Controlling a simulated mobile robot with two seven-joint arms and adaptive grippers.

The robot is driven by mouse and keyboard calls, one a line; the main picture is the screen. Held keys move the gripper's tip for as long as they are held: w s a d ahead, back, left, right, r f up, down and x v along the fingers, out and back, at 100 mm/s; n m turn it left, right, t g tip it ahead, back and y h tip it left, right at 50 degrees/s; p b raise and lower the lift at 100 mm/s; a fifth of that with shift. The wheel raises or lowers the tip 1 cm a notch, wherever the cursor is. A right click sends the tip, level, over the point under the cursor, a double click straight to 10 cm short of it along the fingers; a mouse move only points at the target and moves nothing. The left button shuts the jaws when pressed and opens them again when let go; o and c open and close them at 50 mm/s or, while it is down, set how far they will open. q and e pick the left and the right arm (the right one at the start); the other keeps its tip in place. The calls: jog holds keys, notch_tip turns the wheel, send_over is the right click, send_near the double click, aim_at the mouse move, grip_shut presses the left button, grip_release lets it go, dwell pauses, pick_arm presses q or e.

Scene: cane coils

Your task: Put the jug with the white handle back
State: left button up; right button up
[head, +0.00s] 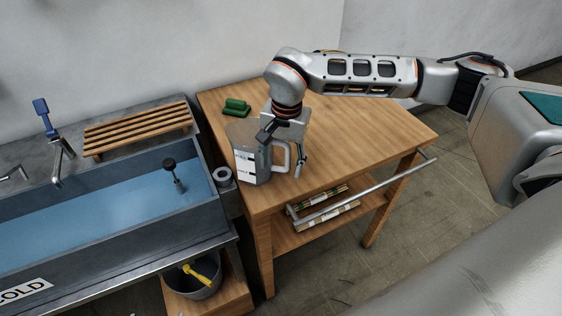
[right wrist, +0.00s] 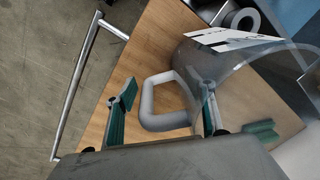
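The clear jug (head: 262,168) with a white handle (head: 286,158) stands upright on the wooden table, near its left edge. It has a white label with dark marks. My right gripper (head: 282,150) is above the handle, pointing down, with its fingers apart. In the right wrist view the white handle (right wrist: 147,104) lies between the two open fingers (right wrist: 165,102), with gaps on both sides. One finger overlaps the clear jug wall (right wrist: 255,72); I cannot tell whether it is inside the jug. My left gripper is not in view.
The wooden table (head: 350,130) has green objects (head: 236,107) behind the jug and a metal rail (head: 375,185) along its front. A blue-floored sink (head: 110,205) with a slatted rack (head: 137,128) stands at left. A grey roll (head: 223,176) sits between. The table's right side is clear.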

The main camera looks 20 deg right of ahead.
jog(key=shift+r, duration=0.55)
jog(key=r, duration=1.1)
jog(key=shift+s+d+r, duration=0.1)
jog(key=shift+s+d, duration=0.15)
jog(key=shift+d, duration=0.05)
